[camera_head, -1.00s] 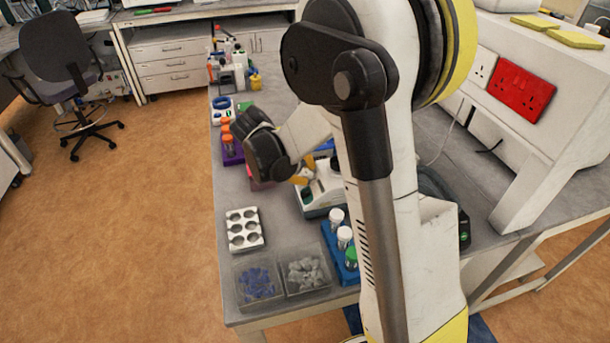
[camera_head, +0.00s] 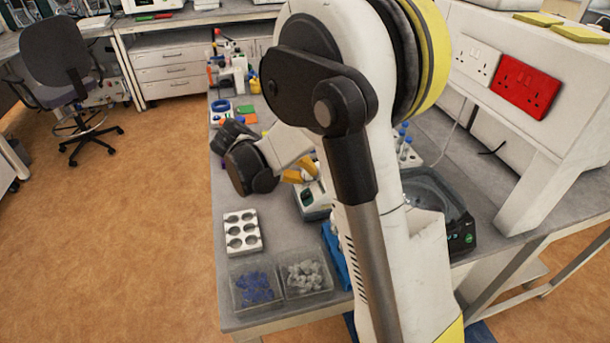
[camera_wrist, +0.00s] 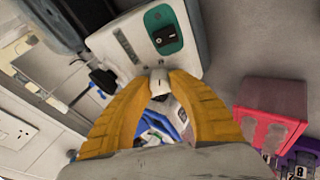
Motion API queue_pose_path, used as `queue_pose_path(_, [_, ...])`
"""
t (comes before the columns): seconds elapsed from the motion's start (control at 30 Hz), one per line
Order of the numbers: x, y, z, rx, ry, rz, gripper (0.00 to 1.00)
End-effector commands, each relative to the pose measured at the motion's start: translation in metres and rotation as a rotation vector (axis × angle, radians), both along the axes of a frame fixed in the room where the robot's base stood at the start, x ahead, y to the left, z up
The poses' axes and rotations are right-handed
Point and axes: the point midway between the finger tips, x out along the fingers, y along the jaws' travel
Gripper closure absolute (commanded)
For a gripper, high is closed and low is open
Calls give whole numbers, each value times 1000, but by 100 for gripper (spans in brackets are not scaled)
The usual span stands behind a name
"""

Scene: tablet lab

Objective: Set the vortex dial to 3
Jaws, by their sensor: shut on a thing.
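The vortex mixer (camera_head: 312,203) is a white device with a dark base on the bench, partly hidden behind my arm. In the wrist view its white body (camera_wrist: 125,60) carries a teal panel with a black switch (camera_wrist: 164,30). Below that panel is a small pale dial (camera_wrist: 158,78). My gripper's yellow fingers (camera_wrist: 160,84) are shut on the dial, one on each side. The dial's setting and scale cannot be read.
A white holder with round wells (camera_head: 242,232) and clear boxes of blue (camera_head: 256,288) and grey (camera_head: 304,277) pieces stand at the bench's near end. A blue tube rack (camera_head: 333,250) is close to the mixer. A dark round-basin device (camera_head: 440,205) stands right of my arm.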

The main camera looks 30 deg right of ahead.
Motion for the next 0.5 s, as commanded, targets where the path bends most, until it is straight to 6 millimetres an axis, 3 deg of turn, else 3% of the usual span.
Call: queue_pose_path(0.5, [0,0,0,-17,-61,-84,100])
